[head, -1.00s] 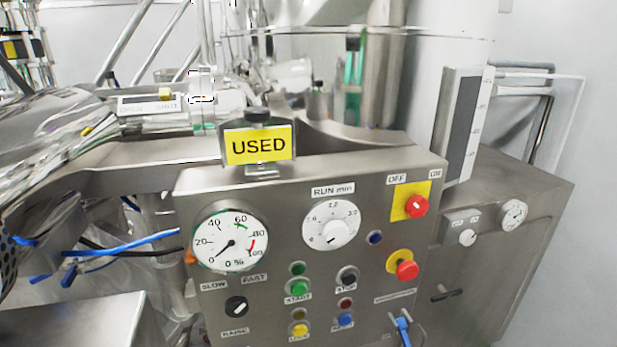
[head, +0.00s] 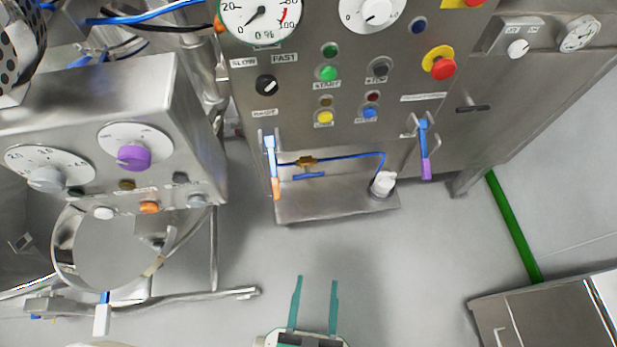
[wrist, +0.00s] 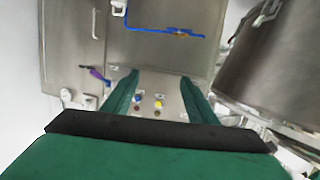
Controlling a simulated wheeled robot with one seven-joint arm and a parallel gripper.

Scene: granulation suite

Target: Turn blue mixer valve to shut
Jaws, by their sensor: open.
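On the mixer's front panel, a lever valve (head: 270,160) with a blue handle and orange tip hangs at the left, pointing down. A second lever valve (head: 424,145), blue with a purple tip, hangs down at the right; its purple tip shows in the wrist view (wrist: 97,75). Between them, a small brass valve (head: 305,161) with a blue T-handle (head: 308,175) sits on a blue line; it also shows in the wrist view (wrist: 182,33). I cannot tell which is the task's valve. My gripper (head: 316,281) is open and empty, apart from all three.
A steel shelf (head: 335,207) juts out below the brass valve, with a white fitting (head: 383,184) on it. A control box (head: 120,160) with knobs stands at the left. A steel cabinet (head: 545,315) is at lower right. The middle floor is clear.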

